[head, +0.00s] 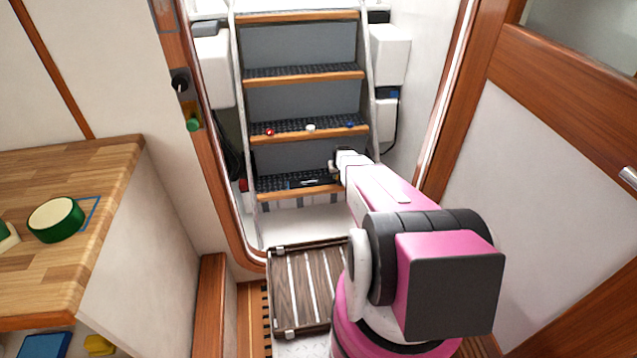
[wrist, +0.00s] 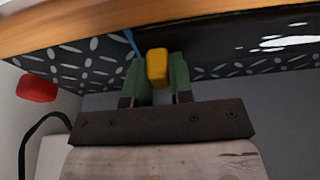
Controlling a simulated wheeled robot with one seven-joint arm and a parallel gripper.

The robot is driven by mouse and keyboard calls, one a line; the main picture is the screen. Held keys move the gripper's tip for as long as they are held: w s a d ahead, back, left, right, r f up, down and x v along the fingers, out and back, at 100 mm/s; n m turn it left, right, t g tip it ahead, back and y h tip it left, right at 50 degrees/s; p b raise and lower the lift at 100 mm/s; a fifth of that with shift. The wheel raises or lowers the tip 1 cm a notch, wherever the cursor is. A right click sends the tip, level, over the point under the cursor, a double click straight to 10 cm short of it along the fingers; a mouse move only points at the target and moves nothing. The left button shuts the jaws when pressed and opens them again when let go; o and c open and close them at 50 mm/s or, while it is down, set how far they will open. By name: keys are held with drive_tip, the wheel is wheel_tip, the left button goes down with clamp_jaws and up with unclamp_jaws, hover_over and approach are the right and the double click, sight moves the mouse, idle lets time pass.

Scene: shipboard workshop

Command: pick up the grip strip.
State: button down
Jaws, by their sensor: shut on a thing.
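A flat black strip with white marks (head: 305,183) lies on the lowest tread in the head view; I take it to be the grip strip. A glossy black piece with white patches (wrist: 285,42) shows at the upper right of the wrist view. My gripper (wrist: 158,80) has green fingers closed on a small yellow piece (wrist: 157,66), whose upper end meets the black piece's edge. I cannot tell if the two are joined. In the head view my gripper (head: 335,167) is small, at the right side of the lower stairs.
The stairs' treads (head: 290,128) have wooden edges; a red, a white and a blue item sit on one above. A red thing (wrist: 37,88) is left of my gripper. A slatted wooden panel (head: 303,290) lies below the stairs. A wooden counter (head: 70,250) stands left.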

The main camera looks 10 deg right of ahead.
drive_tip(key=shift+r, duration=0.8)
wheel_tip(320, 180, up, 3)
drive_tip(key=shift+f, duration=0.1)
drive_tip(key=s+a+r, duration=0.4)
drive_tip(key=a+r, duration=0.2)
drive_tip(key=a, duration=0.4)
drive_tip(key=shift+s+a+r, duration=0.3)
drive_tip(key=shift+a+r, duration=0.05)
drive_tip(key=w+d+f, duration=0.1)
drive_tip(key=d, duration=0.2)
drive_tip(key=w+d+f, duration=0.1)
drive_tip(key=w+d, duration=0.1)
drive_tip(key=d, duration=0.2)
drive_tip(key=w+d+f, duration=0.2)
drive_tip(key=d, duration=0.1)
drive_tip(key=shift+w+d, duration=0.15)
drive_tip(key=shift+d, duration=0.2)
drive_tip(key=shift+f, duration=0.15)
drive_tip(key=shift+f, duration=3)
